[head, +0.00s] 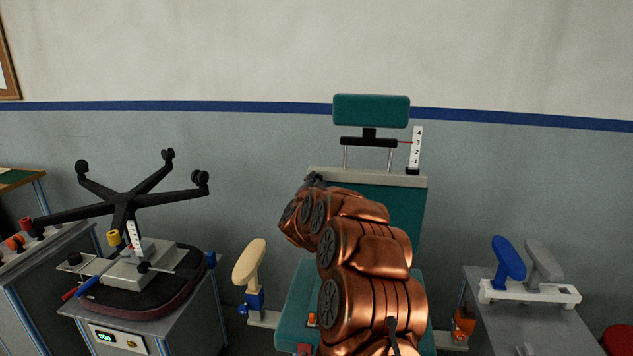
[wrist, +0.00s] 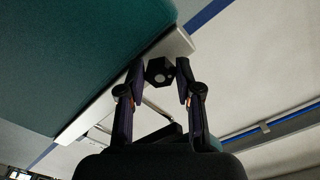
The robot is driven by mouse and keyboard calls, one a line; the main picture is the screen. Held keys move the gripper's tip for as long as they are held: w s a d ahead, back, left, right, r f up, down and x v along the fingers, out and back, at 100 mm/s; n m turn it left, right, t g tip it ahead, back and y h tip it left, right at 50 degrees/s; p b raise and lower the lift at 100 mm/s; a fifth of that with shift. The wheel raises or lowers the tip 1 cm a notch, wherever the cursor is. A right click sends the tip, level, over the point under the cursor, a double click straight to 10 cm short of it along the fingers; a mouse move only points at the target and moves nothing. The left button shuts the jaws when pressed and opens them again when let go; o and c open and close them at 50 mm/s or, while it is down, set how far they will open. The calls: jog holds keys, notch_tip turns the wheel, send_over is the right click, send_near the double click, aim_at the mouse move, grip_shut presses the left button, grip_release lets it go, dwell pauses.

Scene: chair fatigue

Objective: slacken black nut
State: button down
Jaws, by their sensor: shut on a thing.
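The black nut (wrist: 159,72) is a small dark faceted block in the wrist view, between my fingertips at the end of a pale grey bar. My gripper (wrist: 161,66) is shut on it, one finger on each side. In the head view my gripper (head: 316,181) is at the left end of the grey bar (head: 350,173) on top of the teal backrest (head: 395,200). There the nut is hidden by my gripper and copper arm.
A teal headrest (head: 371,110) stands on two rods above the bar, with a white scale (head: 416,148) at its right. A bench with an upturned chair base (head: 124,198) is at left. A grey bench (head: 530,315) with armrests is at right.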

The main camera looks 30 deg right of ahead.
jog(key=c, duration=0.8)
grip_release()
jog(key=shift+a, duration=0.1)
jog(key=shift+v, duration=5.95)
